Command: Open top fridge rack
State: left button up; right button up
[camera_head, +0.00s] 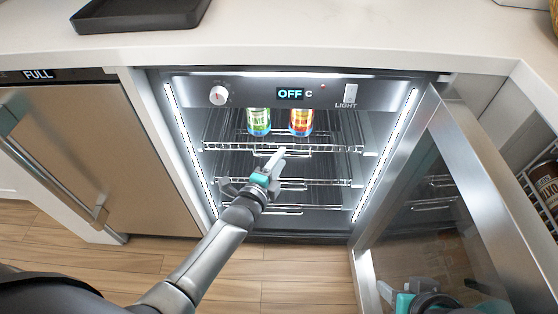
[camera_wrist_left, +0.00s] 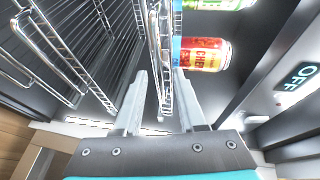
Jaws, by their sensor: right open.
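The top fridge rack (camera_head: 340,148) is a wire shelf inside the open fridge, with two cans standing on it. Its front wires (camera_wrist_left: 154,45) also show in the left wrist view, between and beyond the fingertips. My left gripper (camera_head: 277,158) is at the front of this rack, near its middle. Its fingers (camera_wrist_left: 158,80) are apart, and I see no firm contact with the rack. My right gripper (camera_head: 388,292) is open at the lower right, beside the fridge door, partly cut off by the frame edge.
The glass fridge door (camera_head: 440,140) stands open to the right. A green can (camera_head: 259,121) and a red-orange can (camera_head: 301,122) are on the top rack. Lower racks (camera_head: 320,183) sit below. A black tray (camera_head: 140,12) lies on the counter above.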

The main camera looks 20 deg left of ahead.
pick_arm(q)
grip_shut()
dwell(1.2)
